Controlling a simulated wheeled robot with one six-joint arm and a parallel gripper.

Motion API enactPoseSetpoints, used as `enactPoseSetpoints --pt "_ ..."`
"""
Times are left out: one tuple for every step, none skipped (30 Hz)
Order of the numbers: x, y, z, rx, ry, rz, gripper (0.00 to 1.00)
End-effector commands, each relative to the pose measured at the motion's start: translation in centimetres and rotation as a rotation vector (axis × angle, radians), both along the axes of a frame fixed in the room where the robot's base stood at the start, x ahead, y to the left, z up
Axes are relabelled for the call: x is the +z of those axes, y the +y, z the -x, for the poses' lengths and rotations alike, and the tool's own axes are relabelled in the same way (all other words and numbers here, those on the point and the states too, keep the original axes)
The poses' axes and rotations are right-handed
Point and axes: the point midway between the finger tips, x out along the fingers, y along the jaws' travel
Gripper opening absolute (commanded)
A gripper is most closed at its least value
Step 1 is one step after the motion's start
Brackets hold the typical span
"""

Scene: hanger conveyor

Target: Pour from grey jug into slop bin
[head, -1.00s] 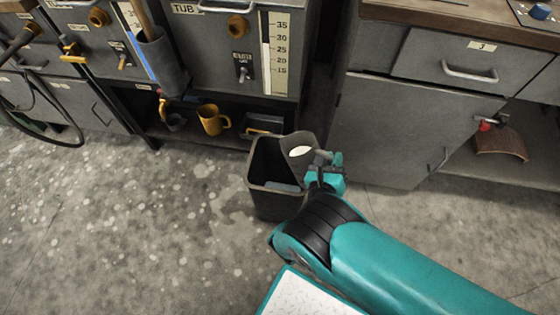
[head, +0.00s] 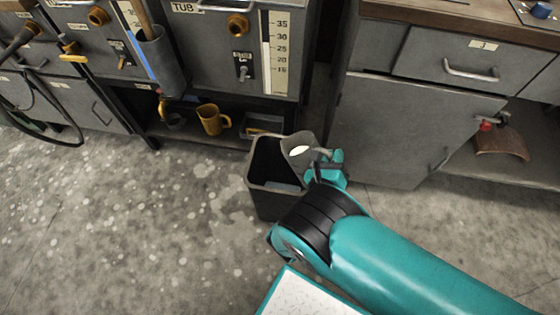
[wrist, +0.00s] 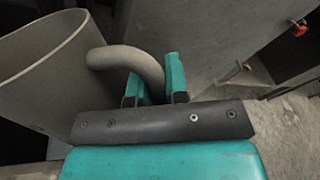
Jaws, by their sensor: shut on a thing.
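The grey jug (head: 296,156) is at the right side of the slop bin in the head view, tilted slightly, with pale contents showing at its mouth. My gripper (head: 325,168) is shut on the jug's handle. In the wrist view the jug (wrist: 42,75) fills the left side, and its curved handle runs between the teal fingers of my gripper (wrist: 155,82). The slop bin (head: 262,205) is a dark, open, upright bin on the floor. The jug hides part of its right rim. No stream of liquid shows.
Grey tub cabinets (head: 238,60) with level scales stand behind the bin. A yellow mug (head: 211,120) sits on the low shelf beneath. A grey cabinet (head: 410,130) is close to the right of my gripper. The floor (head: 130,220) at left is clear.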

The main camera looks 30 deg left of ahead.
Motion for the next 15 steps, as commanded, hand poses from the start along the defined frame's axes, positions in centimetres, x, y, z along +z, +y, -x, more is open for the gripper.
enactPoseSetpoints --pt "0.27 0.21 -0.03 0.000 -0.003 0.011 0.00" --pt "0.32 0.23 -0.04 0.000 -0.003 0.022 0.00" --pt "0.37 0.25 -0.03 0.000 -0.002 0.035 0.00" --pt "0.43 0.28 -0.03 0.000 -0.002 0.045 0.00" --pt "0.49 0.32 -0.03 0.000 -0.001 0.052 0.00" --pt "0.56 0.35 -0.04 0.001 -0.001 0.062 0.00" --pt "0.60 0.37 -0.04 0.001 -0.001 0.068 0.00" --pt "0.64 0.38 -0.03 0.001 -0.001 0.072 0.00" --pt "0.66 0.37 -0.04 0.001 0.000 0.077 0.00" --pt "0.68 0.37 -0.03 0.001 0.000 0.078 0.00" --pt "0.69 0.38 -0.03 0.001 0.000 0.079 0.00" --pt "0.68 0.36 -0.03 0.001 0.000 0.079 0.00" --pt "0.68 0.36 -0.03 0.001 0.000 0.079 0.00" --pt "0.68 0.36 -0.03 0.001 0.000 0.079 0.00" --pt "0.68 0.36 -0.03 0.001 0.000 0.079 0.00"
